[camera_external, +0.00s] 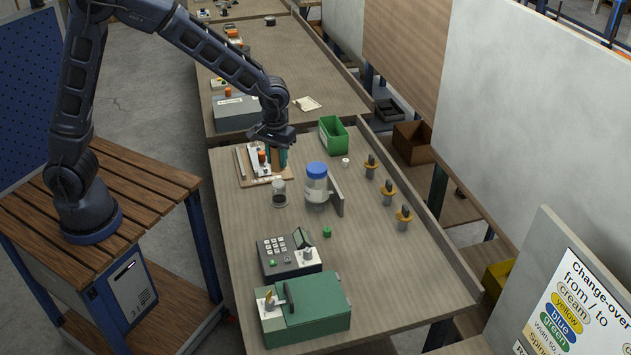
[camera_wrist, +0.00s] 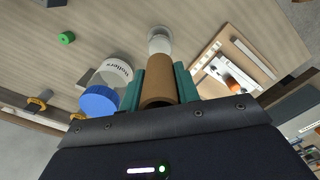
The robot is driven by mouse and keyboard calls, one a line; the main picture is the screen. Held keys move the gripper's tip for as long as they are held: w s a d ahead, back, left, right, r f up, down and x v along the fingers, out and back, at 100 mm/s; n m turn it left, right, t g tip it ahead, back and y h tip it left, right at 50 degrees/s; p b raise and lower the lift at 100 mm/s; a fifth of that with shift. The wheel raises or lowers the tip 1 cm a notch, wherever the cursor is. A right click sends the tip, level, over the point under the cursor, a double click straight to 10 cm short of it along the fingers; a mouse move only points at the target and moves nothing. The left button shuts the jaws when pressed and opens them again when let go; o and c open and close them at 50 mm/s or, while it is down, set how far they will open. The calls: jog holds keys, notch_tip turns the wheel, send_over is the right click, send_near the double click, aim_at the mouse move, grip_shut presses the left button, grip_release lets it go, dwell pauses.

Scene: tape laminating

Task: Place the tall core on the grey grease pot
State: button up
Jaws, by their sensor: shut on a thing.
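My gripper (camera_external: 276,157) is shut on the tall core, a brown cardboard tube (camera_wrist: 158,82) held between its green fingers in the wrist view. In the external view the core (camera_external: 275,159) is partly hidden by the fingers and wrist. A small pot with a grey top (camera_external: 279,193), which looks like the grey grease pot, stands upright on the bench, nearer the camera than my gripper. In the wrist view a pale pot (camera_wrist: 160,38) shows just beyond the core's far end. I cannot tell the exact gap between them; the core looks held above the bench.
A jar with a blue lid (camera_external: 316,184) stands close to the pot's right, beside a grey upright plate (camera_external: 336,196). A wooden board with parts (camera_external: 285,178) lies behind. A green bin (camera_external: 333,134), orange-based pegs (camera_external: 388,192), a keypad unit (camera_external: 290,256) and a green machine (camera_external: 310,310) stand around.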

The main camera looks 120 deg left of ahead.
aim_at(277, 171)
jog(key=shift+f, duration=2.45)
jog(key=shift+f, duration=0.2)
jog(key=o, duration=0.9)
jog(key=shift+o, duration=0.2)
jog(key=shift+r, duration=0.1)
